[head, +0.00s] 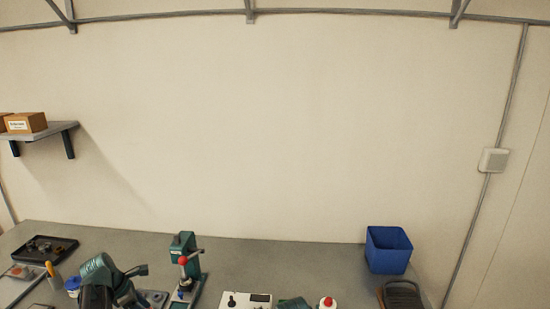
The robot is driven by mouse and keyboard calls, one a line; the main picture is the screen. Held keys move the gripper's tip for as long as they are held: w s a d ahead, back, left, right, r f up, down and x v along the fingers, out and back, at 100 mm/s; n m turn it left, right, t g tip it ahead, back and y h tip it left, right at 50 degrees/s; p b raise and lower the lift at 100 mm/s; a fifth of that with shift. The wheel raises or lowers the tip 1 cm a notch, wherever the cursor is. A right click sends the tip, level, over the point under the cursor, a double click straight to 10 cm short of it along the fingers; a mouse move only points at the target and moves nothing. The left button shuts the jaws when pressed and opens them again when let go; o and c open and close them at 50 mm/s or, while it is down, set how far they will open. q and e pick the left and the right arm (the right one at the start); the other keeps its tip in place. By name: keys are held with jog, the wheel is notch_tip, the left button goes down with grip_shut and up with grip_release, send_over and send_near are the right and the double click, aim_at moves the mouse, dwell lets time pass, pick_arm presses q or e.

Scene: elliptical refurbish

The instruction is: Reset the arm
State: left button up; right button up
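Neither of my grippers can be made out in the head view. The grey workbench (330,262) runs along the bottom of the picture.
A blue bin (388,250) stands at the back right, with a dark object (402,295) in front. A dark tray (45,248) of small parts lies at the far left. The back middle is clear.

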pick_arm(q)
jog(key=s+d+f+m+g+y+b, duration=0.1)
jog(key=s+d+f+m+b, duration=0.15)
jog(key=d+m, duration=0.65)
jog(key=s+d+f+m+g+y+b, duration=0.15)
jog(key=s+d+f+m, duration=0.35)
jog(key=d, duration=0.8)
jog(key=s+d+m+y+b, duration=0.2)
jog(key=s+d+m, duration=0.7)
jog(key=m, duration=0.5)
jog(key=shift+s+d+f+m, duration=0.15)
jog(key=shift+s+d+m, duration=0.2)
jog(key=shift+d, duration=0.7)
